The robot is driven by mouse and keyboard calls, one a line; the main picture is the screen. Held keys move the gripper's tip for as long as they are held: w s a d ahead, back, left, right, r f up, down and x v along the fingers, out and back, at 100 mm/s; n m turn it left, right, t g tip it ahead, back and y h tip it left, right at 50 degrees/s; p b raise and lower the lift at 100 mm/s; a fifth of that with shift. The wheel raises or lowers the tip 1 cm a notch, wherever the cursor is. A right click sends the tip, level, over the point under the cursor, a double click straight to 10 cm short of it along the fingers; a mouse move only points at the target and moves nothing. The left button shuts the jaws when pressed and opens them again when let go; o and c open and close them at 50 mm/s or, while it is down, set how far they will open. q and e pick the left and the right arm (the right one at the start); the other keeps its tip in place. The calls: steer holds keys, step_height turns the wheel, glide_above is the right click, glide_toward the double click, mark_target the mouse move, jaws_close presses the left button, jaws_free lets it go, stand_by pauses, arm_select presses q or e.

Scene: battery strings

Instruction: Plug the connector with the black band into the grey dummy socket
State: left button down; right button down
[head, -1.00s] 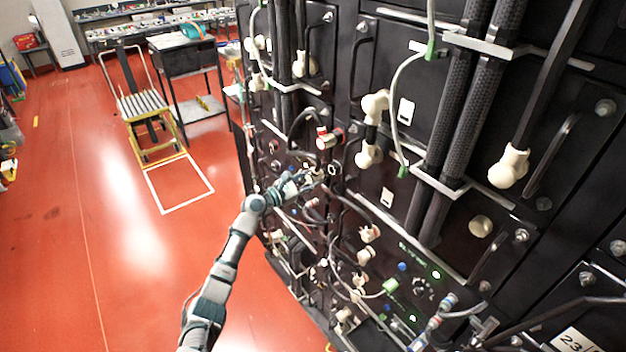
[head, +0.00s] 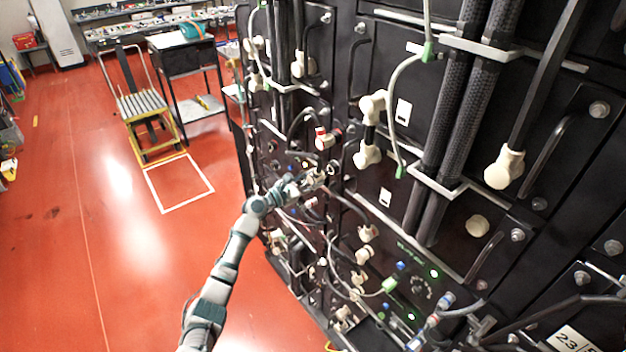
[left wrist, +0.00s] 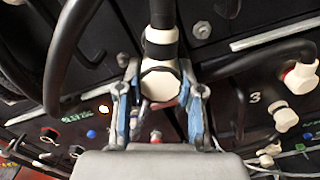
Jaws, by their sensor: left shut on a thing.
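My left gripper (head: 316,181) is shut and reaches up to the front of the black battery cabinet. In the left wrist view its two blue-and-grey fingers (left wrist: 160,106) stand on either side of a white connector (left wrist: 160,82) with a black band (left wrist: 160,50) around it. A black cable runs up from the connector. In the head view the held connector is small and mostly hidden by the gripper. I cannot make out the grey dummy socket for certain; a small pale ring (head: 333,168) shows on the cabinet just right of the fingertips. My right gripper is out of view.
A connector with a red band (head: 326,138) sits just above the gripper. Thick black cables (head: 460,110) and metal rails crowd the cabinet front. The red floor is open at left.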

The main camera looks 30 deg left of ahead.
mark_target(321, 175)
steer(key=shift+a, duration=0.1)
arm_select(q)
steer(key=shift+d, duration=0.1)
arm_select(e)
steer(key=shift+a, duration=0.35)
arm_select(q)
steer(key=shift+w+r, duration=0.1)
steer(key=shift+w, duration=0.05)
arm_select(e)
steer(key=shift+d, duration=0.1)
arm_select(q)
steer(key=shift+w+d, duration=0.1)
steer(key=shift+w, duration=0.3)
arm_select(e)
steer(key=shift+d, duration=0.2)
arm_select(q)
steer(key=shift+x, duration=1.15)
steer(key=c, duration=0.7)
jaws_free()
steer(key=shift+o, duration=0.2)
steer(key=shift+d, duration=0.1)
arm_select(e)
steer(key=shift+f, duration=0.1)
